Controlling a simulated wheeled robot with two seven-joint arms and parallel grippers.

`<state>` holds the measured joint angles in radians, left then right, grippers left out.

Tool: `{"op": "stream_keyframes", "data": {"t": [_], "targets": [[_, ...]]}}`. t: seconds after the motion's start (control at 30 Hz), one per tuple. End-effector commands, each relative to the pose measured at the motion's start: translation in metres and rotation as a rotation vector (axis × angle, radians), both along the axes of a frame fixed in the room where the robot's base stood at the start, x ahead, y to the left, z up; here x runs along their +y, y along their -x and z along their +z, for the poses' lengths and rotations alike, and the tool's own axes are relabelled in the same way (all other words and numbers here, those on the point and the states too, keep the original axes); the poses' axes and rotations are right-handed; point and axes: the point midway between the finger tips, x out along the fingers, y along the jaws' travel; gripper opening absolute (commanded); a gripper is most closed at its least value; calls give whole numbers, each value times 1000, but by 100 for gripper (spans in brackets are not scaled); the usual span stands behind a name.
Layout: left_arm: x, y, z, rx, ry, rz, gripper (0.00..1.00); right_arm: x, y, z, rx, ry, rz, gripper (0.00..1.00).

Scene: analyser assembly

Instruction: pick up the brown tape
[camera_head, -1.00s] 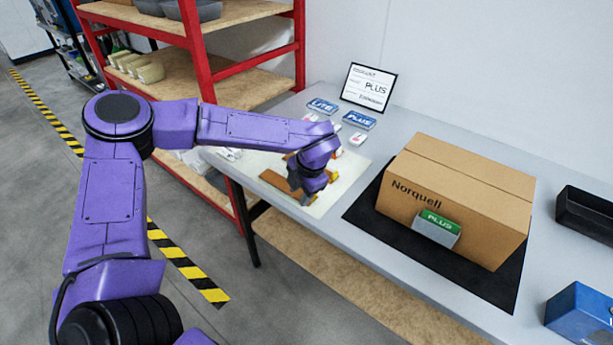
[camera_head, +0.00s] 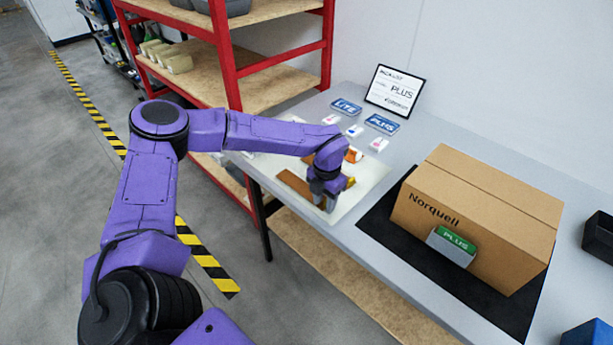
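A flat brown piece (camera_head: 294,184), which looks like the brown tape, lies on the pale mat (camera_head: 369,180) on the table. My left gripper (camera_head: 323,201) points down over the mat, just right of this piece. Its fingers are small and partly hidden by the wrist, so I cannot tell how far apart they are or whether they touch anything. An orange-brown item (camera_head: 353,155) shows just behind the gripper, partly covered by it. My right gripper is out of view.
A cardboard box (camera_head: 490,205) with a green PLUS pack (camera_head: 455,240) at its front stands on a black mat (camera_head: 400,256). Small cards (camera_head: 382,123) and a framed sign (camera_head: 394,90) are at the back. A red shelf (camera_head: 232,55) stands left of the table.

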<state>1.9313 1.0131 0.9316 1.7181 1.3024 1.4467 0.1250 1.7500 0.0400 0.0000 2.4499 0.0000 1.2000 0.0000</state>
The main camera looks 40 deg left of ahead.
Motion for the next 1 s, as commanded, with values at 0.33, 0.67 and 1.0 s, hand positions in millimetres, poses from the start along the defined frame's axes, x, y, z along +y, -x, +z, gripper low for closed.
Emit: {"op": "stream_keyframes", "data": {"t": [0.33, 0.67, 1.0], "targets": [[0, 0, 0, 1, -1, -1, 0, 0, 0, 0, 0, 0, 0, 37], [0, 0, 2, 0, -1, -1, 0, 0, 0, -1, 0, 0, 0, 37], [-17, 21, 63, -8, 2, -5, 0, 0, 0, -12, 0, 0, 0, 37]]}}
